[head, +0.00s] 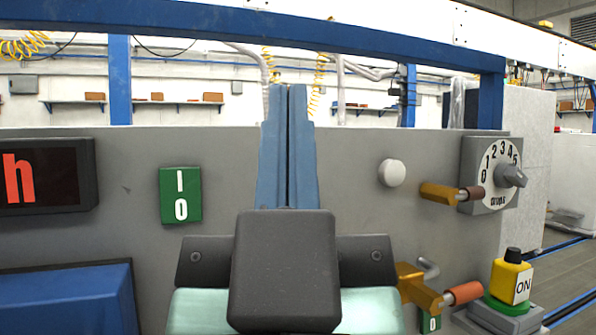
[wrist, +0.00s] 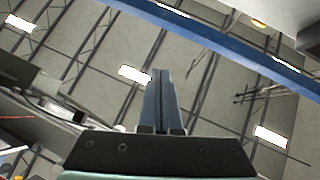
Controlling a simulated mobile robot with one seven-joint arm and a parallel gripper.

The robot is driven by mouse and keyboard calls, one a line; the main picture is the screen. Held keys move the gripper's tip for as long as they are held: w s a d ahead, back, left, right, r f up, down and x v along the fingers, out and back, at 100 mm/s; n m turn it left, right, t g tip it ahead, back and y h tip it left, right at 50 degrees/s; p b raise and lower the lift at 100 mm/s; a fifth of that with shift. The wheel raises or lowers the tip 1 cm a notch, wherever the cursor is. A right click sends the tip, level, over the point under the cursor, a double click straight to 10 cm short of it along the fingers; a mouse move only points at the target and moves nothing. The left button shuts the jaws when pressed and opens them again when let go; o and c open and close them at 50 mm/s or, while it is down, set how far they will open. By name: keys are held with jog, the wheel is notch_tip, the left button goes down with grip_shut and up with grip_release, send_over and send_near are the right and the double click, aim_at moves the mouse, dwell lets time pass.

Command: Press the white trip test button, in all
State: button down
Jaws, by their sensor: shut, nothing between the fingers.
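A round white button (head: 392,173) sits on the grey panel (head: 350,155), right of the middle in the head view. My gripper (head: 288,90) stands in front of the panel to the left of the button, its blue fingers pointing up and pressed together with nothing between them. The fingers also show in the wrist view (wrist: 161,75), pointing at the ceiling. The fingers are apart from the button in the picture. The button is not visible in the wrist view.
A dial (head: 497,175) with numbers and brown-tipped brass fittings (head: 440,193) lie right of the button. A green I/O plate (head: 180,195), a dark display (head: 45,176) and a blue box (head: 65,300) are at left. A blue beam (head: 300,35) crosses above.

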aim_at(393, 173)
jog(key=w+d+f+m+g+h+p, duration=0.1)
jog(key=w+d+f+m+g+h, duration=0.1)
jog(key=d+m, duration=0.6)
jog(key=w+d+f+m+g+h+p, duration=0.1)
jog(key=w+d+f+m+g+h, duration=0.2)
jog(key=d+m, duration=0.6)
jog(key=w+f+m+h, duration=0.1)
jog(key=m+h, duration=0.1)
jog(key=m, duration=0.6)
jog(key=shift+w+f+m+g+h, duration=0.2)
jog(key=shift+w+m+g+h, duration=0.1)
jog(key=shift+m+h, duration=0.1)
jog(key=w+a, duration=0.3)
jog(key=w, duration=0.5)
jog(key=shift+w, duration=0.15)
dwell(0.8)
jog(key=shift+w+a, duration=0.1)
jog(key=shift+w, duration=0.25)
